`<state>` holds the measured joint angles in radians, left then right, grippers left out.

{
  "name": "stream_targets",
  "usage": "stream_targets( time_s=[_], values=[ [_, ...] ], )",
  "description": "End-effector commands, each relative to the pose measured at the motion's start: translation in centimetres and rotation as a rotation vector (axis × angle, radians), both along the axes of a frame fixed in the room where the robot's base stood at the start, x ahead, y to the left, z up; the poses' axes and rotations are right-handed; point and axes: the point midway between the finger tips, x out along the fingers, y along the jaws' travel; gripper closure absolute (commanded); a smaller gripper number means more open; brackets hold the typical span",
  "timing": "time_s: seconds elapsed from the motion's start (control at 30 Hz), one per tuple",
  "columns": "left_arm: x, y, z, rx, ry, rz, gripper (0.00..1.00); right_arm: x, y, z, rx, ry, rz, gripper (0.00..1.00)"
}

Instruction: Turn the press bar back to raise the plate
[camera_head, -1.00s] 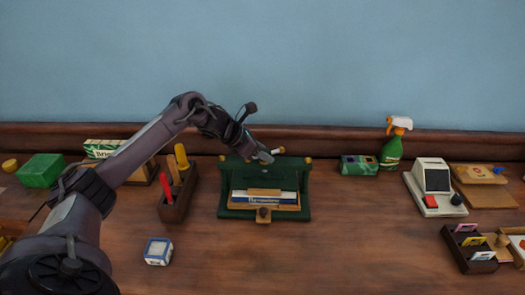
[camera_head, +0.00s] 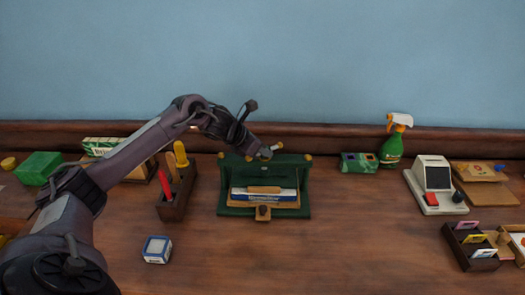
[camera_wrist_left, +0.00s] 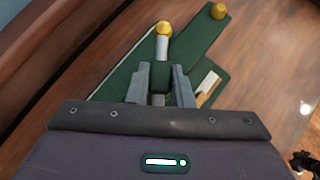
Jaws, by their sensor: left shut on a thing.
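The green press (camera_head: 223,210) stands on the wooden counter in the middle of the head view. A blue and white item with lettering (camera_head: 264,197) lies in it, with a small tan piece on top. The press bar (camera_head: 277,147) is at the back top of the press; its pale rod and brass end also show in the left wrist view (camera_wrist_left: 163,46). My left gripper (camera_head: 265,153) is shut on the bar; its fingers show in the left wrist view (camera_wrist_left: 159,88). The plate's height is hard to tell. My right gripper is out of view.
Left of the press stand a wooden tool holder (camera_head: 173,208) and a small blue-white box (camera_head: 157,250). To the right are a green spray bottle (camera_head: 391,149), a white card machine (camera_head: 428,203) and a card tray (camera_head: 456,247). The counter in front of the press is clear.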

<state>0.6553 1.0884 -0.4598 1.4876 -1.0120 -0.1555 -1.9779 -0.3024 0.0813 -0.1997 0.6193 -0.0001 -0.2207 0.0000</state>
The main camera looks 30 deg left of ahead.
Motion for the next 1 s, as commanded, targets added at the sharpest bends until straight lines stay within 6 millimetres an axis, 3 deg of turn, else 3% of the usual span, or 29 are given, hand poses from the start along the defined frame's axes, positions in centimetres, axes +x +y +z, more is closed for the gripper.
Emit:
stream_targets(
  time_s=[0.23,0.47,1.0],
  values=[
    [0.0,-0.2,0.1,0.001,-0.004,0.221,1.00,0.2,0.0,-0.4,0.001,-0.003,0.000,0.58],
    [0.0,-0.4,0.4,0.000,-0.003,0.441,1.00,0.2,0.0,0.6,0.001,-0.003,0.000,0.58],
    [0.2,-0.9,0.8,-0.002,0.000,0.956,1.00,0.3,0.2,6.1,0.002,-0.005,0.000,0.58]
  ],
)
